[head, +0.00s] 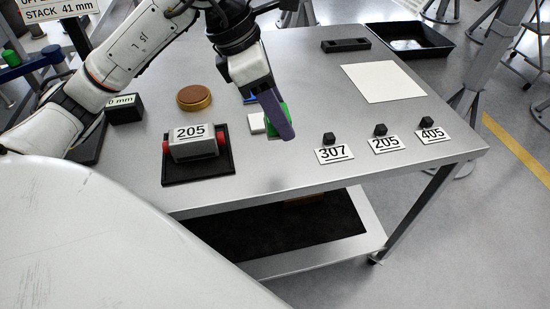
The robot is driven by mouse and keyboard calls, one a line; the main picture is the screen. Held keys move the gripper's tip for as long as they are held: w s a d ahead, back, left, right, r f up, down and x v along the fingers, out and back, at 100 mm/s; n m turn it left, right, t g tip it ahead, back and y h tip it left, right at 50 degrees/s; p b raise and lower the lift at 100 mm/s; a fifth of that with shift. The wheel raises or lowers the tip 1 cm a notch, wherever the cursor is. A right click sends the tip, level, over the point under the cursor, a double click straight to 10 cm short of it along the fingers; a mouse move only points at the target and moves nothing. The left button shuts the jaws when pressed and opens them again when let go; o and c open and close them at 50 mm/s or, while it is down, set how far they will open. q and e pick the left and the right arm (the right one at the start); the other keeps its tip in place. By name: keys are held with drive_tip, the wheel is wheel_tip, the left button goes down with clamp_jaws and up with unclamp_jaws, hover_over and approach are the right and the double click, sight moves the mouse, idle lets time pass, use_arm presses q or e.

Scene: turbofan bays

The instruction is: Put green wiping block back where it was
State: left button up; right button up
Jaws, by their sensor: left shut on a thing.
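My left gripper (276,115) reaches in from the left over the metal table (300,165), pointing down. It is shut on the green wiping block (284,108). A purple finger covers much of the block, and green shows on both sides of it. I cannot tell whether the block touches the table top. A small white block or pad (257,123) is just left of it, and a bit of blue (250,99) shows behind, partly hidden by the gripper. My right gripper is not in view.
A grey piece labelled 205 (195,148) sits on a black mat left of the gripper. A round brown-gold disc (194,97) is behind it. Cards 307 (335,155), 205 (386,144) and 405 (433,135) stand at right. A white sheet (383,82) and black tray (410,41) lie farther back.

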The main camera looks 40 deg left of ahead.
sight(283, 162)
use_arm(q)
drive_tip(key=shift+a+f+n, duration=0.25)
drive_tip(key=shift+n, duration=0.05)
wheel_tip(283, 162, down, 9)
drive_tip(key=shift+f+b, duration=0.15)
drive_tip(key=shift+b, duration=0.2)
drive_tip(key=shift+f, duration=0.25)
drive_tip(key=o, duration=1)
drive_tip(key=shift+r, duration=0.1)
